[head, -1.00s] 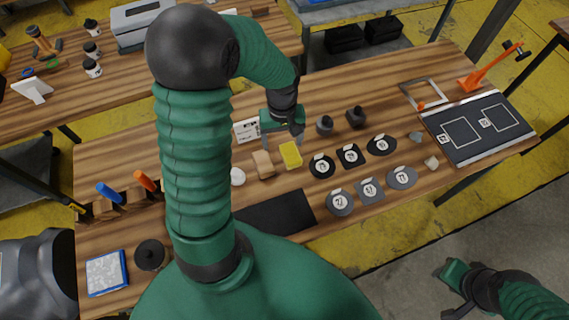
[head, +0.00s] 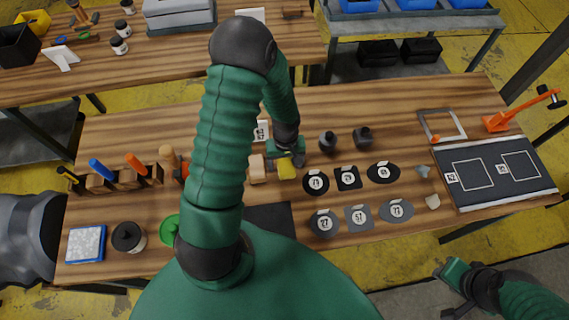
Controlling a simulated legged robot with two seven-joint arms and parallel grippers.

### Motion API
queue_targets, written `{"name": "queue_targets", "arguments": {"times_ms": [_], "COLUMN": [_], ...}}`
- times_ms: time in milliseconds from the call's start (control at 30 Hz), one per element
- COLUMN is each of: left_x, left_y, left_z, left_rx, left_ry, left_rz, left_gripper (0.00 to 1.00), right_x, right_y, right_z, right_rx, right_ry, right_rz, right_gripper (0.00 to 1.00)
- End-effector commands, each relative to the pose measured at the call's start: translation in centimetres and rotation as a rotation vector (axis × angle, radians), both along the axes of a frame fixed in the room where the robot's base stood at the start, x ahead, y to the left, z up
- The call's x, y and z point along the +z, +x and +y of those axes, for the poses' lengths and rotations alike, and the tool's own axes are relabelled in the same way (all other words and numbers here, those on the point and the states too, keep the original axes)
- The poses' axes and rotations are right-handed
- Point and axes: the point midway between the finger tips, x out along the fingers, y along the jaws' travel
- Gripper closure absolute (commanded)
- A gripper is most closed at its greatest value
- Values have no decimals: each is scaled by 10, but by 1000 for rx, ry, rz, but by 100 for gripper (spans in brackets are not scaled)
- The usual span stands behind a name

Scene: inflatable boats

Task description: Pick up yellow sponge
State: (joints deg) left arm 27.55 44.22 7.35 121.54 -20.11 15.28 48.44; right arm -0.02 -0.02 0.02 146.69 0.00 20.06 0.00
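The yellow sponge (head: 286,171) lies on the wooden workbench near its middle, just right of a tan block. My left gripper (head: 285,163) is right at the sponge, reaching down from behind it and covering its far part. The near part of the sponge shows below the gripper. Whether the fingers are pressed on it is too small to tell. My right gripper (head: 446,289) is at the lower right, over the floor in front of the bench, open and empty.
The tan block (head: 257,169) stands close to the left of the sponge. Dark numbered pieces (head: 316,183) lie to the right, with two dark knobs (head: 327,141) behind them. A black mat (head: 270,222) lies in front. My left arm hides part of the bench.

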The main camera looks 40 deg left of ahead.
Motion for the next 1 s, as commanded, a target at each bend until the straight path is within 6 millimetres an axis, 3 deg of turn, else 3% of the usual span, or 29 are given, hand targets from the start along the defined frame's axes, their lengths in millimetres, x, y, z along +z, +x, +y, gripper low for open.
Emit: {"name": "queue_targets", "arguments": {"times_ms": [67,500,767,1000], "left_x": [0,-1,4,59], "left_y": [0,-1,-1,0], "left_z": [0,5,5,6], "left_rx": [0,3,4,4], "left_ry": [0,-4,-1,1], "left_rz": [0,0,1,-5], "left_gripper": [33,88,88,88], "right_x": [0,0,0,4], "right_y": [0,0,0,0], "right_z": [0,0,0,0], "right_rx": [-1,0,-1,-1], "right_ry": [0,0,0,0], "right_rz": [0,0,0,0], "right_gripper": [67,67,67,67]}}
